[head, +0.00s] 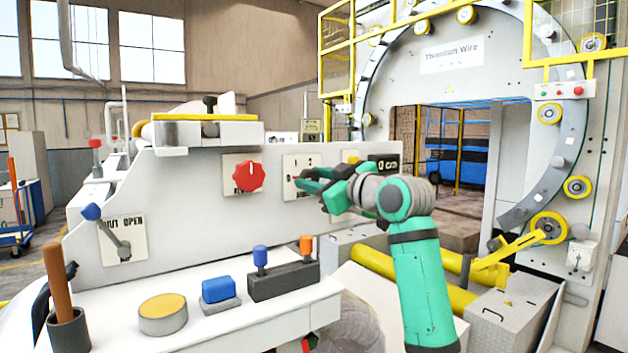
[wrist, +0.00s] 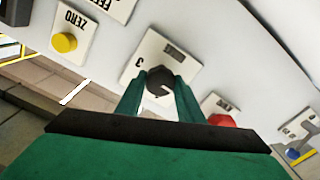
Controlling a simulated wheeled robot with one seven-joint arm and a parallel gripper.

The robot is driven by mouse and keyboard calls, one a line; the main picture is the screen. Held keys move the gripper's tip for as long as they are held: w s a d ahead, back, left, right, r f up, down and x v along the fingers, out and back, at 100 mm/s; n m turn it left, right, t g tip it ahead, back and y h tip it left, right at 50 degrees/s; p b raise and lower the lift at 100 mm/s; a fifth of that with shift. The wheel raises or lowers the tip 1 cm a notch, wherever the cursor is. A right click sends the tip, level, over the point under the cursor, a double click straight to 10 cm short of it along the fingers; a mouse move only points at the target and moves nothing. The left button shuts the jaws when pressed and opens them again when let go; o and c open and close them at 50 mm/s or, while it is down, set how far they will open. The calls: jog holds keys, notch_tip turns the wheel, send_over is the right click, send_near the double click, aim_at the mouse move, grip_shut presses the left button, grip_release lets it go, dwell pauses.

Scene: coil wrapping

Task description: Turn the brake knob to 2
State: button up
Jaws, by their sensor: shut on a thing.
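The brake knob (wrist: 158,81) is a small dark knob on a white plate (wrist: 183,57) on the grey panel. A 3 shows on the plate in the wrist view; in the head view the plate (head: 290,162) shows 1 and 2 along its top. My gripper (wrist: 160,86) has its two green fingers on either side of the knob, shut on it. In the head view my gripper (head: 305,181) reaches the plate from the right and hides the knob. I cannot tell which number the knob points to.
A red knob (head: 249,177) sits left of the plate, close by. A yellow ZERO button (wrist: 64,42) and a dark display (head: 384,165) lie on the other side. A blue-tipped lever (head: 92,212) stands farther left.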

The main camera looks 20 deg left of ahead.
jog(key=m, duration=0.6)
jog(key=shift+f, duration=0.1)
jog(key=m, duration=0.5)
jog(key=shift+m, duration=0.4)
jog(key=m, duration=0.2)
jog(key=shift+a+m, duration=0.15)
jog(key=shift+m, duration=0.25)
jog(key=m, duration=0.3)
jog(key=shift+f+m+t, duration=0.1)
jog(key=shift+m+t, duration=0.3)
jog(key=m, duration=0.5)
jog(key=shift+m, duration=0.3)
